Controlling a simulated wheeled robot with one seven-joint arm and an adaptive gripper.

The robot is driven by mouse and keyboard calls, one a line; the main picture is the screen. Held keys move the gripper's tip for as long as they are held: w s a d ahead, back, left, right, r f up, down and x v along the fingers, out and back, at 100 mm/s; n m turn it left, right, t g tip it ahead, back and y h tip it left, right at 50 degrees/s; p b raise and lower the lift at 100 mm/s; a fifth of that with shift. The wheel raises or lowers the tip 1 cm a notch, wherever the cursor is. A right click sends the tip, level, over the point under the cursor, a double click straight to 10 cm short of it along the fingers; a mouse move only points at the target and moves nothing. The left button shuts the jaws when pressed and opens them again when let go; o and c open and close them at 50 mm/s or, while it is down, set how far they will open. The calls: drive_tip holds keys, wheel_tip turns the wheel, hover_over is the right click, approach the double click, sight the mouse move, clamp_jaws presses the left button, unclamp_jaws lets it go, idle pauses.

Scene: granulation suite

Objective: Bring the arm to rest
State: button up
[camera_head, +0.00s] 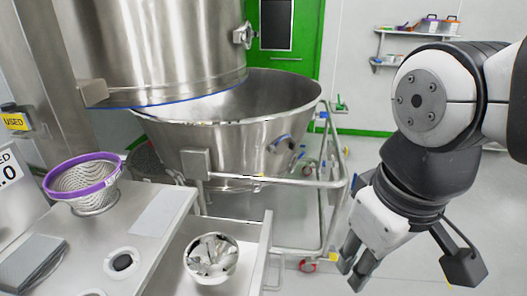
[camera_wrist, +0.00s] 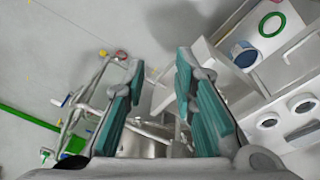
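My gripper (camera_head: 350,268) hangs at the right of the head view, over open floor and to the right of the steel trolley. In the wrist view its two teal-padded fingers (camera_wrist: 158,95) stand apart with nothing between them. Nothing is held. My white and dark arm is bent, with the gripper pointing down.
A large steel bowl (camera_head: 240,110) sits in a wheeled frame (camera_head: 335,190). At the left, a counter (camera_head: 150,245) carries a purple-rimmed strainer basket (camera_head: 84,180). An open drawer (camera_head: 262,250) holds a shiny bowl (camera_head: 211,257). A wall shelf (camera_head: 418,35) is behind my arm.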

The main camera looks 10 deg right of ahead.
drive_tip(key=s+m, duration=0.2)
drive_tip(key=s, duration=0.1)
drive_tip(key=shift+s+d+f+m, duration=0.1)
drive_tip(key=shift+d+f+m, duration=0.1)
drive_tip(key=shift+m, duration=0.2)
drive_tip(key=shift+y, duration=0.3)
